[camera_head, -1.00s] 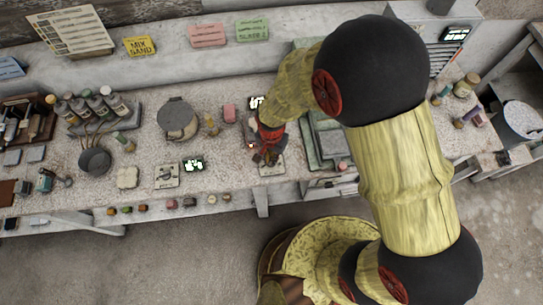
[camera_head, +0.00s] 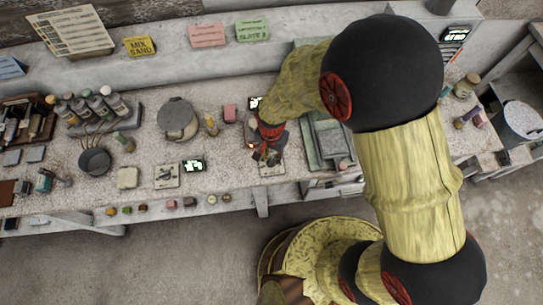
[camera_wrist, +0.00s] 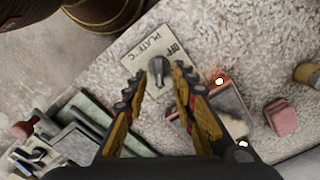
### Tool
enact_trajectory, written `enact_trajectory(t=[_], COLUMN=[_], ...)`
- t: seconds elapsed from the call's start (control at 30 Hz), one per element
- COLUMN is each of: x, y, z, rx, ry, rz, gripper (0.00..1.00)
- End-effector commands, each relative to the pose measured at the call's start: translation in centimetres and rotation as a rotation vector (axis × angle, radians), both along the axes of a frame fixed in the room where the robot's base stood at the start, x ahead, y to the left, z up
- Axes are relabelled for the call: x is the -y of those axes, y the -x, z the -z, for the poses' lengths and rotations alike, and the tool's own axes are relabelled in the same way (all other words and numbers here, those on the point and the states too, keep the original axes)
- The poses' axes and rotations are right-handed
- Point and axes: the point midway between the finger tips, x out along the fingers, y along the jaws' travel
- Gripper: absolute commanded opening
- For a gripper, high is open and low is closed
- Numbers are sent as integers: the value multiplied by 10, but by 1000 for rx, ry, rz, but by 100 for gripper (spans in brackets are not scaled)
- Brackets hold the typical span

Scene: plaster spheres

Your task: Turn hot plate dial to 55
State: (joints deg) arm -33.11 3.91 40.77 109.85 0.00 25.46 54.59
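The hot plate dial (camera_wrist: 158,71) is a dark grey pointer knob on a pale panel (camera_wrist: 143,43) marked "PLATE °C" and "OFF". In the wrist view my gripper (camera_wrist: 159,82) is open, with one yellow and black finger on each side of the dial. A gap shows between each finger and the knob; I cannot tell how high the fingertips are above the panel. The hot plate (camera_wrist: 222,112) lies right of the fingers, with an orange glow at its edge. In the head view my gripper (camera_head: 267,155) covers the dial, and the panel (camera_head: 271,169) shows partly.
A pink block (camera_wrist: 281,117) lies beside the hot plate. Left on the bench are another dial panel (camera_head: 166,176), a lit display (camera_head: 194,166) and a lidded pot (camera_head: 177,119). Green trays (camera_head: 328,140) stand close right of my gripper.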

Motion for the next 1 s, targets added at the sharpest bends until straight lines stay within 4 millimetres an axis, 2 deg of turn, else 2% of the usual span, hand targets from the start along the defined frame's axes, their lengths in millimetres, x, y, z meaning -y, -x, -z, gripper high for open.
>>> enact_trajectory(t=[0.3,0.5,0.7,1.0], x=[-1,0,0,0], y=[-1,-1,0,0], z=[-65,-94,-105,-105], rx=[4,1,0,0], ry=[-3,-1,0,1], rz=[0,0,0,0], gripper=[26,26,26,26])
